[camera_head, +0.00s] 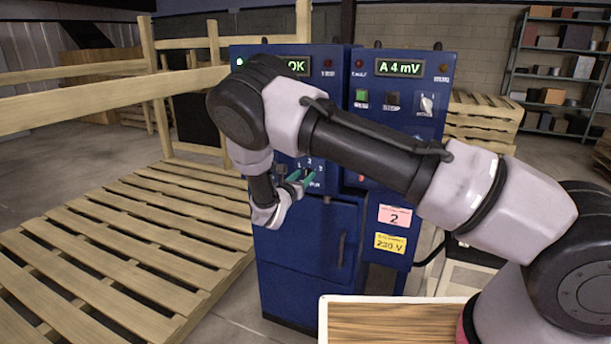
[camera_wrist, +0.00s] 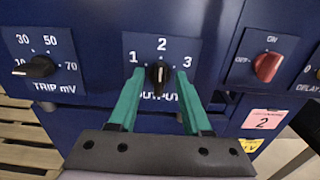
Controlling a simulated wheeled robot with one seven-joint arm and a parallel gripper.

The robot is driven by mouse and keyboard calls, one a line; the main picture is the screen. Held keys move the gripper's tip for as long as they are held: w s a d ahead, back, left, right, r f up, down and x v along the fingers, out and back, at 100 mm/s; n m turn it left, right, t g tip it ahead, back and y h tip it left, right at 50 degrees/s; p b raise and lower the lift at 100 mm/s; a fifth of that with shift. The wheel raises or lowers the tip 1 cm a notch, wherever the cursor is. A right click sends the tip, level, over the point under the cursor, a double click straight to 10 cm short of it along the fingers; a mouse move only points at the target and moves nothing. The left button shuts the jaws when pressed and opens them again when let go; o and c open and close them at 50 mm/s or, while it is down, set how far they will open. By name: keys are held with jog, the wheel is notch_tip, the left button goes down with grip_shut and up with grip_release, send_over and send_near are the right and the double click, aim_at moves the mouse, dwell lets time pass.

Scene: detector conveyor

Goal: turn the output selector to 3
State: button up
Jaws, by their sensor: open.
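The output selector (camera_wrist: 158,76) is a black knob on the blue panel, with 1 at its left, 2 above and 3 at its right. The knob stands upright, in line with the 2. My gripper (camera_wrist: 159,84) is open, with one green finger on each side of the knob; gaps show between fingers and knob. In the head view, my gripper (camera_head: 301,179) is at the panel front just below the output numbers, and its fingers partly cover the knob there.
The trip mV knob (camera_wrist: 38,67) is left of the selector, and a red on/off knob (camera_wrist: 267,66) is right of it. A wooden pallet platform (camera_head: 130,250) with rails stands left of the blue cabinet (camera_head: 300,235). A wooden-topped surface (camera_head: 390,322) lies in front.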

jog(key=shift+x, duration=0.8)
grip_shut()
jog(key=shift+m, duration=0.3)
jog(key=m, duration=0.5)
jog(key=shift+s+d+f+m, duration=0.1)
jog(key=shift+s+d+m, duration=0.05)
jog(key=shift+d+m, duration=0.15)
jog(key=m, duration=0.5)
jog(key=shift+s+d+f+m, duration=0.1)
jog(key=shift+d+f+m, duration=0.15)
jog(key=shift+m, duration=0.15)
